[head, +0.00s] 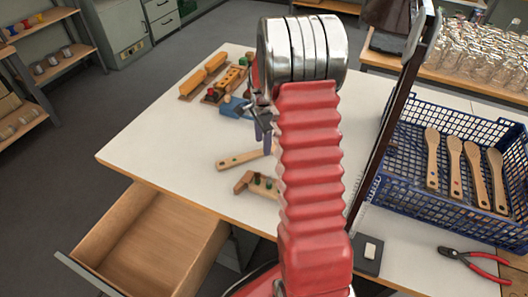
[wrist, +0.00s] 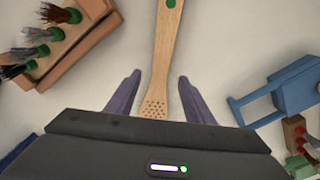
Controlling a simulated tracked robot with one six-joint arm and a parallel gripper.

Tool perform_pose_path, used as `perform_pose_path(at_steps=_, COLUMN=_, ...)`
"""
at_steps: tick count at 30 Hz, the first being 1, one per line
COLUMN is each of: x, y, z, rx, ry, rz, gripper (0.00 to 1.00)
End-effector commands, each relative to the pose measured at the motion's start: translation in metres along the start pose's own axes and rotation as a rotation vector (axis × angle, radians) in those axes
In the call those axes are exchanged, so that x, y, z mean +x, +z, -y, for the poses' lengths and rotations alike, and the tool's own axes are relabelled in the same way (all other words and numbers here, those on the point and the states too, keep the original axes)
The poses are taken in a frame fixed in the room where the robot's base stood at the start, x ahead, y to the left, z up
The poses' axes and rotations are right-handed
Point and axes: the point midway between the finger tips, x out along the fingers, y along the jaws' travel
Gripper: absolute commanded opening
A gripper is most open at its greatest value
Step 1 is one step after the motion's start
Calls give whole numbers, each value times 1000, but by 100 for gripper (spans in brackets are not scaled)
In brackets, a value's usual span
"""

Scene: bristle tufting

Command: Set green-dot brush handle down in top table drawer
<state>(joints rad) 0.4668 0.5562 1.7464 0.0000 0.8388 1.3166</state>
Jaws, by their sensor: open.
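The brush handle with a green dot (wrist: 168,40) is a pale wooden paddle lying on the white table. Its end with small holes sits between my gripper's fingers in the wrist view, with space on both sides. In the head view the handle (head: 238,160) lies just below my gripper (head: 263,130), its far end partly hidden by my arm. My gripper (wrist: 158,82) is open and holds nothing. The table drawer (head: 150,246) is pulled out at the lower left and looks empty inside.
A blue crate (head: 408,196) at right holds several brush handles. A wooden block with tufts (wrist: 72,52) and a blue tool (wrist: 280,92) lie beside the handle. Red pliers (head: 472,258) lie at front right. The table's left part (head: 150,150) is clear.

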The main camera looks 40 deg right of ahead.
Motion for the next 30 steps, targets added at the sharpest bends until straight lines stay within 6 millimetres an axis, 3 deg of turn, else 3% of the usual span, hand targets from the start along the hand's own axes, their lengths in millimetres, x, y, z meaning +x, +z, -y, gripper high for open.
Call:
perform_pose_path(at_steps=7, x=29, y=-1, z=1, rx=0, ry=2, rz=0, gripper=48)
perform_pose_path(at_steps=24, x=30, y=-2, z=2, rx=1, ry=0, rz=0, gripper=48)
perform_pose_path(at_steps=30, x=30, y=-2, z=2, rx=1, ry=0, rz=0, gripper=34)
